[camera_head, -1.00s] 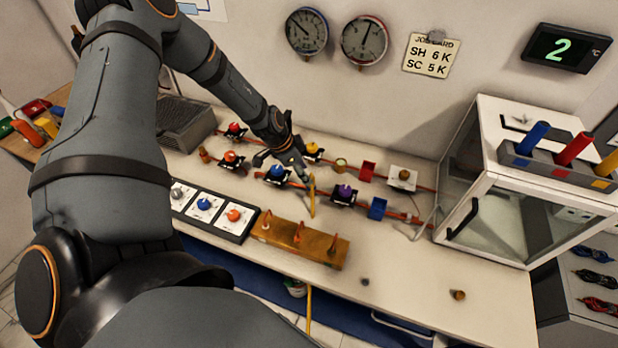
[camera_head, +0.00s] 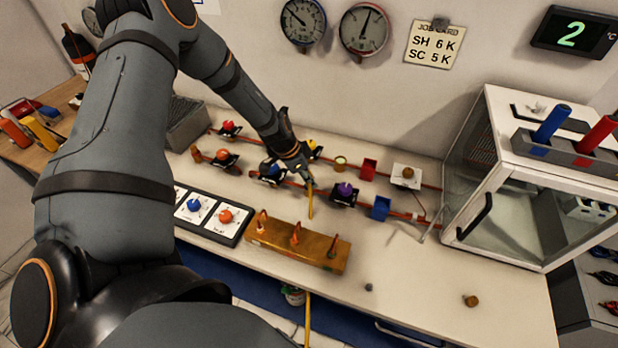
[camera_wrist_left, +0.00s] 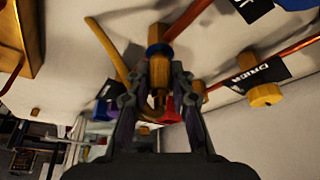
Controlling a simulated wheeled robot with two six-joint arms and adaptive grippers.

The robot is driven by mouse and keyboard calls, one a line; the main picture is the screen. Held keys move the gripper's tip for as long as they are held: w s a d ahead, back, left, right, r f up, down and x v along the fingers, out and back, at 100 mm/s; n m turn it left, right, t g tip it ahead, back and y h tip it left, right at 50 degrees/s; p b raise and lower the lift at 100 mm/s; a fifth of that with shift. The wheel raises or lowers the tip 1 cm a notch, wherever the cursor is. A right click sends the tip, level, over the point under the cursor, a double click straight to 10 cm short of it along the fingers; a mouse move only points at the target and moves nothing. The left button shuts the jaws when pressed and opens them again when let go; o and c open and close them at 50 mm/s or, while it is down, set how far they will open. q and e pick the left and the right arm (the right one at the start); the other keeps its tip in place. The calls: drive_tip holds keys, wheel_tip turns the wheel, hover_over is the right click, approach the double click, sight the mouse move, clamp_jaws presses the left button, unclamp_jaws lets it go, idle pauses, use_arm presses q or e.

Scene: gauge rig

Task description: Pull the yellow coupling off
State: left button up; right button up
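My left gripper (camera_head: 305,172) is over the rear pipes on the bench, at the top end of a thin yellow hose (camera_head: 310,203). In the left wrist view, the two fingers of my left gripper (camera_wrist_left: 161,68) stand on either side of a brass-yellow coupling (camera_wrist_left: 158,78). The yellow hose (camera_wrist_left: 105,42) loops round beside the left finger to the coupling's near end. The coupling is in line with a brass fitting with a blue ring (camera_wrist_left: 158,48). Whether the fingers press on it is unclear. In the head view my gripper hides the coupling. My right gripper is not in view.
Valves with orange, blue and purple (camera_head: 345,189) knobs line the copper pipes. A red block (camera_head: 368,169) and a blue block (camera_head: 380,208) stand to the right. A brass manifold (camera_head: 325,249) lies in front, and a glass-fronted cabinet (camera_head: 515,215) stands right.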

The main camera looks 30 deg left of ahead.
use_arm(q)
clamp_jaws()
unclamp_jaws()
clamp_jaws()
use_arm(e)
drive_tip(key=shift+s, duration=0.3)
use_arm(q)
drive_tip(key=shift+w+r, duration=0.1)
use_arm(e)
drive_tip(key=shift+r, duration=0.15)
use_arm(q)
drive_tip(key=shift+r+p, duration=2.6)
drive_tip(key=shift+p, duration=0.2)
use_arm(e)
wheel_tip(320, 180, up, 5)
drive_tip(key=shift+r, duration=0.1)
use_arm(q)
drive_tip(key=shift+f, duration=0.1)
